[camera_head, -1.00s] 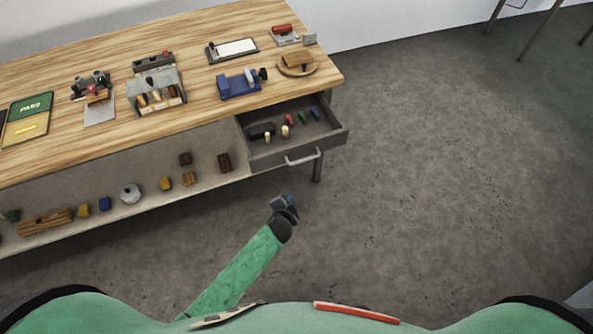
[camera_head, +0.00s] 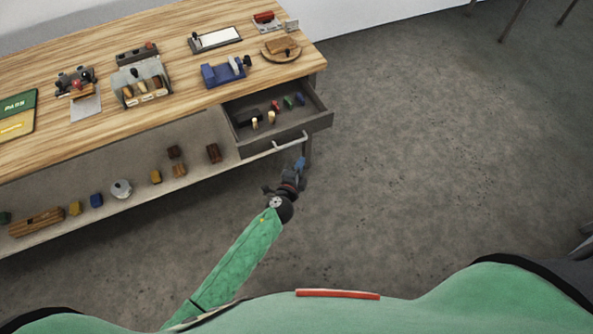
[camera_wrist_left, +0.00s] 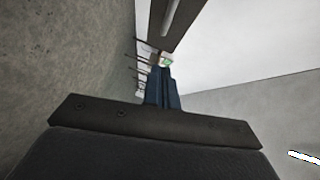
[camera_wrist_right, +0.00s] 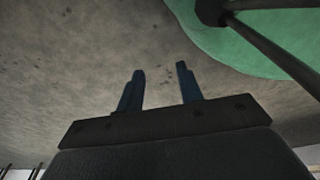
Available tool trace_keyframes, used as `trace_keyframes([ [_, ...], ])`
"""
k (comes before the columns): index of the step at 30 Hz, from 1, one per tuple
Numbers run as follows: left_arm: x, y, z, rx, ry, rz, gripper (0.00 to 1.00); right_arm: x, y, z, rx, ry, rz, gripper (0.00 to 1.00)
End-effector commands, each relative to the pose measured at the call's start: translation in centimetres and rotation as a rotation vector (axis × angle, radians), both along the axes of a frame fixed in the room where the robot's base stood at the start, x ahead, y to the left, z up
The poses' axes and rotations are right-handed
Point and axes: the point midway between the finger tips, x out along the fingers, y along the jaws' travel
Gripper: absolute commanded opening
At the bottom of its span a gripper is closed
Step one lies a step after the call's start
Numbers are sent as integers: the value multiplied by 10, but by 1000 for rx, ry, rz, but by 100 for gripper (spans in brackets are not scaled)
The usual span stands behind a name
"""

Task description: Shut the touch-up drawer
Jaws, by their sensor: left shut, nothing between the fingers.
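The touch-up drawer (camera_head: 318,124) is pulled out of the right end of the wooden table, in the head view. It is grey with a pale bar handle (camera_head: 290,141) on its front, and holds a dark block and several small coloured pieces. My left gripper (camera_head: 300,163) is shut and empty, just in front of and below the handle at the drawer's right part; I cannot tell whether it touches. In the left wrist view its blue fingers (camera_wrist_left: 162,90) are together, with the dark drawer front (camera_wrist_left: 180,25) above them. My right gripper (camera_wrist_right: 160,88) is open and empty over bare floor.
A lower shelf (camera_head: 135,205) holds several blocks.

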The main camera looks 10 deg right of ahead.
Motion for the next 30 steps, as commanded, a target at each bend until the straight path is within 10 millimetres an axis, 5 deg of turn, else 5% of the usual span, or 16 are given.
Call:
trace_keyframes([
  [8, 42, -22, -7, 0, -1, 0, 0, 8, 1, 0, 0, -5, 0, 36],
  [15, 69, -11, -14, 1, 1, 1, 0, 14, 1, 2, -1, -7, 0, 36],
  [30, 77, -8, -15, -1, 2, 1, 0, 19, 2, 4, 0, -13, 0, 36],
])
